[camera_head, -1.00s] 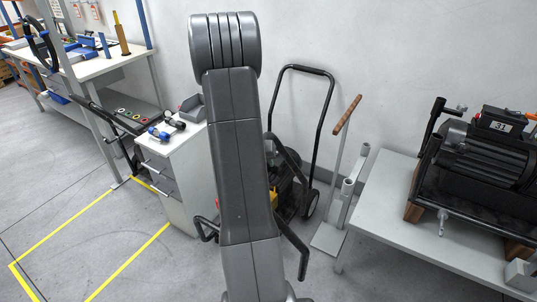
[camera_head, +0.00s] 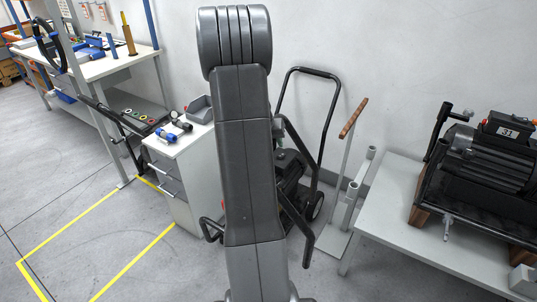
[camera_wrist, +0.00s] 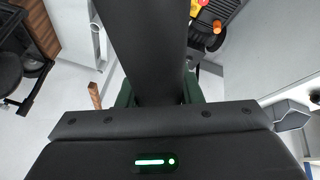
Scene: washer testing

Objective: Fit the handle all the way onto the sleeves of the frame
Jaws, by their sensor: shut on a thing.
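My gripper (camera_wrist: 157,96) is shut on a wide dark part in the wrist view, which looks to be the black handle (camera_wrist: 145,40). In the head view my arm hides the gripper. Black bent tubing (camera_head: 298,229), apparently the handle's, sticks out to the right of my arm. A rounded black tube corner (camera_head: 210,231) shows on the left, probably the frame. Part of a machine with yellow and orange pieces (camera_wrist: 203,12) shows at the top of the wrist view. The sleeves and any contact with the handle cannot be made out.
A tall black hoop (camera_head: 313,72) rises behind my arm near a wheel (camera_head: 315,207). To its right stand grey upright tubes (camera_head: 352,192) and a wooden-gripped post (camera_head: 353,118). A drawer cabinet (camera_head: 185,175) is left, a table with a motor (camera_head: 485,150) right.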

